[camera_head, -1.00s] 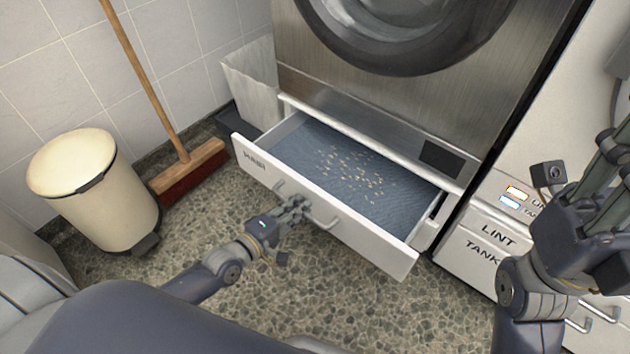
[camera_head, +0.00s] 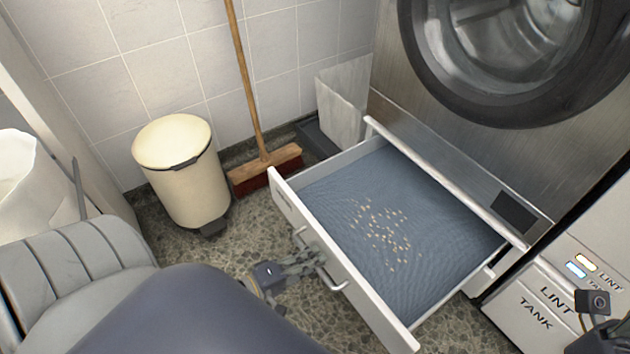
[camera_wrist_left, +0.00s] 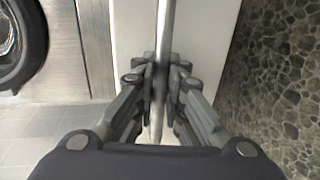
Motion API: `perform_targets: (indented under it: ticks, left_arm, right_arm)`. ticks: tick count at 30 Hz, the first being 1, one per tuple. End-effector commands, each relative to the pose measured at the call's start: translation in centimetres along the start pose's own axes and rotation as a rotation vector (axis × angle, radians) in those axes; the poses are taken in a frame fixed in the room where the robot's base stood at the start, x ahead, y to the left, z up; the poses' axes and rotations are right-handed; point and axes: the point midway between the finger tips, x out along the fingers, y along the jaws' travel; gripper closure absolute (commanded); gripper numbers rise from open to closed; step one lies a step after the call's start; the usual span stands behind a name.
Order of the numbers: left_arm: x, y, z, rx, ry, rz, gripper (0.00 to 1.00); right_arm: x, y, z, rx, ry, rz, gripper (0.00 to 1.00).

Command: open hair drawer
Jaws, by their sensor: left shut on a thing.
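The hair drawer (camera_head: 372,300) is a wide white drawer under the round-doored machine. It stands far out from the machine, and its blue mesh floor (camera_head: 345,195) with scattered pale bits is exposed. My left gripper (camera_head: 316,262) is at the drawer's front and shut on the bar handle (camera_head: 340,286), whose ends show on both sides of the fingers. In the left wrist view the fingers (camera_wrist_left: 159,85) close on the handle bar (camera_wrist_left: 164,30) from both sides. Only a bit of my right wrist shows at the lower right corner; its fingers are out of frame.
A cream pedal bin (camera_head: 182,180) and a broom (camera_head: 265,168) stand by the tiled wall, left of the drawer. A pale open bin (camera_head: 342,105) stands behind the drawer. The lint tank front (camera_head: 535,310) is to the right. Some pebbled floor is free before the drawer.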

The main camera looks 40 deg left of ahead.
Motion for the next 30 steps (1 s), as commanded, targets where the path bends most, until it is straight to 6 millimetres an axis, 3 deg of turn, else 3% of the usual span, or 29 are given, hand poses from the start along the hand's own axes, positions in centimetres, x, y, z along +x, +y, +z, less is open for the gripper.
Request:
perform_targets:
  ticks: [4,6,8,23,30]
  left_arm:
    - [0.0,0.0,0.0,0.001,0.0,-0.001,1.0]
    - [0.0,0.0,0.0,0.001,0.0,-0.001,0.79]
    - [0.0,0.0,0.0,0.0,0.0,-0.001,0.69]
    - [-0.2,0.0,0.0,0.0,0.0,-0.001,0.69]
    - [-3.2,-0.2,0.0,0.0,-0.001,-0.006,0.69]
  right_arm:
    - [0.0,0.0,0.0,0.0,0.0,0.0,0.6]
    - [0.0,0.0,0.0,0.0,0.0,0.0,0.6]
    - [0.0,0.0,0.0,0.0,0.0,0.0,0.6]
    - [0.0,0.0,0.0,-0.001,-0.001,0.001,0.6]
    - [0.0,0.0,0.0,0.0,0.0,0.001,0.6]
